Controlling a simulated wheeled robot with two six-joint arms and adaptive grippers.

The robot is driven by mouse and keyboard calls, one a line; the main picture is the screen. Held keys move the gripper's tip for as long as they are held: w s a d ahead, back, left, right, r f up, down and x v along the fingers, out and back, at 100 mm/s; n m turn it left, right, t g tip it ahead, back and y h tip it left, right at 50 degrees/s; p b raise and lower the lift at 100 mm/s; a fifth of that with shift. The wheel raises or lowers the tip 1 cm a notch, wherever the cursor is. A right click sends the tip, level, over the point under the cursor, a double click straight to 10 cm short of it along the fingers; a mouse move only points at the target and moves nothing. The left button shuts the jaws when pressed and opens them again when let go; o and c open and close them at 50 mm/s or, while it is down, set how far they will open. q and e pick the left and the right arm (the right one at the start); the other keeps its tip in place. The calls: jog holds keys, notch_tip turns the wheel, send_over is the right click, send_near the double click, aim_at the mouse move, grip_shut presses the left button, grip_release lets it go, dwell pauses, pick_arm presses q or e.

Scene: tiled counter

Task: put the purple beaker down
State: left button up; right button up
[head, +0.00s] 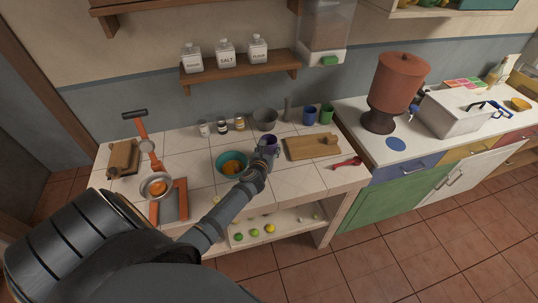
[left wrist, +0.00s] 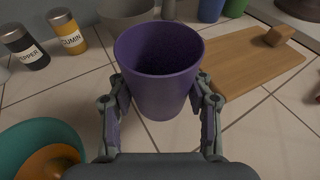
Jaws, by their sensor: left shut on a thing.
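The purple beaker (left wrist: 160,82) is upright between the two fingers of my left gripper (left wrist: 160,108) in the left wrist view. The fingers are shut on its sides. Its open top faces the camera, and its inside looks empty. In the head view the beaker (head: 268,142) shows over the tiled counter (head: 200,177), between the teal bowl and the cutting board. My left gripper (head: 262,157) reaches it from the front. I cannot tell whether its base touches the tiles. My right gripper is not in view.
The teal bowl (head: 219,166) with orange contents is close on the left. A wooden cutting board (head: 301,149) lies on the right. A grey bowl (head: 265,120) and spice jars (head: 222,127) stand behind. Blue (head: 309,117) and green (head: 326,115) cups stand at the back right.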

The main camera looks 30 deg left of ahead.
aim_at(269, 153)
pick_arm(q)
jog(key=f+b, duration=0.1)
jog(key=f, duration=0.2)
jog(key=shift+w+f, duration=0.2)
jog(key=shift+f, duration=0.1)
jog(key=shift+f+b, duration=0.1)
jog(key=shift+b, duration=0.2)
jog(key=o, duration=1.5)
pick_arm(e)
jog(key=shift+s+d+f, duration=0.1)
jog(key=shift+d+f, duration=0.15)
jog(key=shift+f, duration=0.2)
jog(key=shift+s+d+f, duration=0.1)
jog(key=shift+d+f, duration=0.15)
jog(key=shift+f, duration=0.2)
